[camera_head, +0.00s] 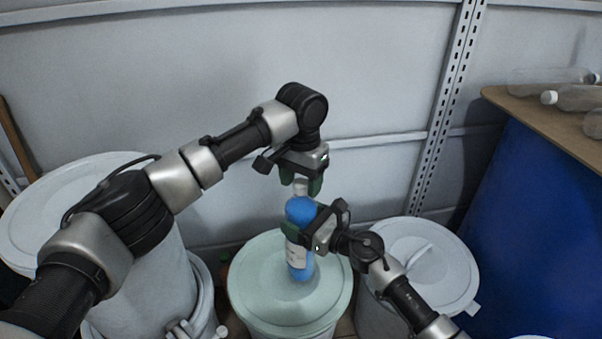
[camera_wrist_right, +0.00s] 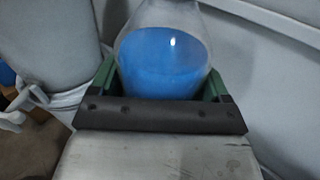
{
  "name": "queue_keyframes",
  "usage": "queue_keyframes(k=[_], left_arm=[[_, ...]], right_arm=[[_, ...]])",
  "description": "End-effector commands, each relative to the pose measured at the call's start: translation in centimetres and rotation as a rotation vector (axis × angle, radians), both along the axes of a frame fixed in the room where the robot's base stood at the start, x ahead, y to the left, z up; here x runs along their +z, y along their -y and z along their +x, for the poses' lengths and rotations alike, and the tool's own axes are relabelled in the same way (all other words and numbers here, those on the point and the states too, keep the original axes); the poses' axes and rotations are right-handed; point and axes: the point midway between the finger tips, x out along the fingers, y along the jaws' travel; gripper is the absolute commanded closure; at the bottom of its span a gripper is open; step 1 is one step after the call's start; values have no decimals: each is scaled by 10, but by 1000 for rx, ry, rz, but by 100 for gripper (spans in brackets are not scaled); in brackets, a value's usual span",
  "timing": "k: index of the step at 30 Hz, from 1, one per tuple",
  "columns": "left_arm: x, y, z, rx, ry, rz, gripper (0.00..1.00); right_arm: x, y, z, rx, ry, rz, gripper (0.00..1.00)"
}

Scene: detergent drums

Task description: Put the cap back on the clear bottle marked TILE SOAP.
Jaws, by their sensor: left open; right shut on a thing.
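The clear bottle (camera_head: 297,262) holds blue liquid and has a pale label whose words are too small to read. It stands roughly upright over the pale green drum lid. My right gripper (camera_head: 304,228) is shut around its upper body. The right wrist view shows the blue-filled bottle (camera_wrist_right: 165,60) between the green fingers of that gripper (camera_wrist_right: 160,88). A small white cap (camera_head: 300,188) shows at the top of the bottle. My left gripper (camera_head: 301,184) is open directly above, its green fingertips around or just over the cap. I cannot tell whether the cap is seated on the neck.
The pale green lid (camera_head: 255,285) belongs to a drum in the middle. White lidded drums stand left (camera_head: 75,195) and right (camera_head: 420,255). A blue drum (camera_head: 535,220) at far right carries a brown board (camera_head: 520,105) with several clear bottles. A grey wall is behind.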

Motion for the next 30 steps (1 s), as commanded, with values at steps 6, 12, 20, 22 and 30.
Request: queue_keyframes(k=[6,12,20,22,30], left_arm=[[0,0,0,0,0,0,51],[0,0,0,0,0,0,81],[1,0,0,-7,0,0,94],[1,0,0,-7,1,1,94],[0,0,0,-6,0,0,36]], right_arm=[[0,1,0,-2,1,-1,89],[0,1,0,-2,1,-1,89],[0,1,0,-2,1,-1,89],[0,1,0,-1,1,-1,89],[0,1,0,-1,1,-1,89]])
